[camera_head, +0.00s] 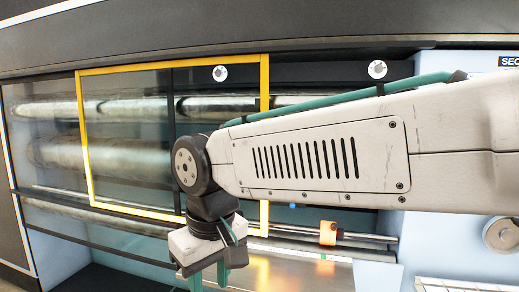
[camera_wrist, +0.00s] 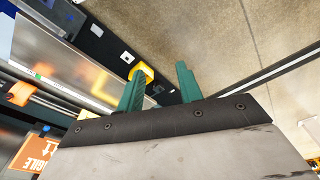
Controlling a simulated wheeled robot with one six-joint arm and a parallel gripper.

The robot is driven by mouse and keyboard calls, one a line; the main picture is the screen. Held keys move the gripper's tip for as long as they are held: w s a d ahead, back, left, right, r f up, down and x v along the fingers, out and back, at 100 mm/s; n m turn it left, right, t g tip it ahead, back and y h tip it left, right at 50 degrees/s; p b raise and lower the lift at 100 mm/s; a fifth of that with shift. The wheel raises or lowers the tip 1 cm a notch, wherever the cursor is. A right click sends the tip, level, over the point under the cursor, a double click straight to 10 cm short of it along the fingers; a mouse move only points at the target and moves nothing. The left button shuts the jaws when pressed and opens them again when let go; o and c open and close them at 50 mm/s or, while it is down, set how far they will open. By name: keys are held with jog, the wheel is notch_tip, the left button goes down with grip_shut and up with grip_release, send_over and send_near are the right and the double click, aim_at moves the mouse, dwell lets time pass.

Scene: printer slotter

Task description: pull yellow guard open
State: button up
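The yellow guard (camera_head: 83,140) is a yellow rectangular frame around a clear panel, set across the machine's rollers. My arm covers much of its right part, including some of its lower right edge. My gripper (camera_head: 208,276) hangs in front of and below the guard's lower right part in the head view. In the wrist view my gripper (camera_wrist: 160,86) has its two green fingers spread apart with nothing between them. A small yellow part (camera_wrist: 143,72) shows behind the left finger; I cannot tell if it belongs to the guard.
An orange block (camera_head: 328,233) sits on a metal rod to the right of the guard. Two round white knobs (camera_head: 220,73) (camera_head: 377,69) are on the upper rail. An orange box with lettering (camera_wrist: 36,153) is at lower left in the wrist view. Bare floor (camera_wrist: 215,35) shows beyond the fingers.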

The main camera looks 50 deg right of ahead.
jog(key=w+d+r+m+h, duration=0.2)
jog(key=w+d+r+m, duration=0.6)
jog(key=w+d+r, duration=0.7)
jog(key=w+d+r+m+h, duration=0.1)
jog(key=w+d+r+m, duration=0.2)
jog(key=d, duration=0.7)
jog(key=w+d+r+m+h, duration=0.1)
jog(key=w+d+m, duration=0.3)
jog(key=d, duration=0.6)
jog(key=x, duration=0.6)
jog(key=shift+w+f+n+g, duration=0.2)
jog(key=shift+f+n+g, duration=0.1)
jog(key=shift+g, duration=0.1)
jog(key=shift+d, duration=0.15)
jog(key=shift+r, duration=0.1)
grip_shut()
